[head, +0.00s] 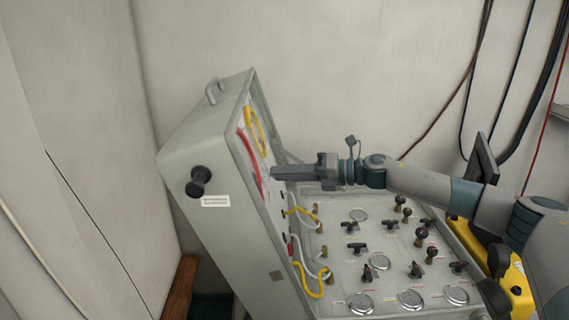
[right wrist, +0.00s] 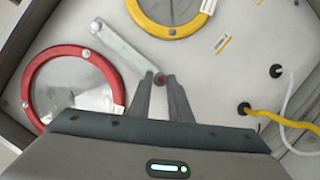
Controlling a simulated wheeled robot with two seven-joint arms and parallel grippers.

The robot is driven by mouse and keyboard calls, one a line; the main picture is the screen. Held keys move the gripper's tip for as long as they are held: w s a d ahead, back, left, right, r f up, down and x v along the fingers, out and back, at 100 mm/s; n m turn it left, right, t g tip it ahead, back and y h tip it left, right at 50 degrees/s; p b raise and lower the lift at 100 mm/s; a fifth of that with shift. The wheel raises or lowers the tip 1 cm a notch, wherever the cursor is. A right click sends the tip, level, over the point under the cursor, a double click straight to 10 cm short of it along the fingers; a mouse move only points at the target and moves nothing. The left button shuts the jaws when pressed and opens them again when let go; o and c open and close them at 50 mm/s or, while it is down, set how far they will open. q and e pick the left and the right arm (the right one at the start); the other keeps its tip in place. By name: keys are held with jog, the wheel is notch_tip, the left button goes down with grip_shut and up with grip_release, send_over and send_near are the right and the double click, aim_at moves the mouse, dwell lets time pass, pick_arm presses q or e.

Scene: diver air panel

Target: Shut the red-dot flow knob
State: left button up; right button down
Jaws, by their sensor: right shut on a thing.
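The red-dot flow knob (right wrist: 159,79) shows in the right wrist view as a small part with a dark red dot, mostly hidden between the fingertips. A flat grey bar (right wrist: 122,50) runs from beside it up and left to a round bolt. My right gripper (right wrist: 160,80) is shut on the knob. In the head view, my right gripper (head: 277,173) reaches in from the right to the inner face of the raised lid, and its body hides the knob there. My left gripper is not in view.
A red-ringed gauge (right wrist: 31,91) lies left of the fingers and a yellow-ringed gauge (right wrist: 169,31) above them. A yellow hose (right wrist: 285,121) and a white hose plug in at right. The grey case lid (head: 215,170) stands tilted over a panel (head: 340,222) of several valves.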

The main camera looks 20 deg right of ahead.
jog(key=shift+d+r+m+p, duration=0.1)
jog(key=shift+r+m+p, duration=0.2)
jog(key=shift+m, duration=0.3)
jog(key=shift+f+h, duration=0.1)
jog(key=shift+h, duration=0.3)
jog(key=shift+w, duration=0.1)
jog(key=c, duration=1.6)
grip_release()
jog(key=shift+f, duration=0.1)
jog(key=shift+c, duration=0.2)
jog(key=b+v, duration=0.8)
jog(key=v, duration=0.9)
jog(key=shift+d+f, duration=0.2)
jog(key=shift+d, duration=0.05)
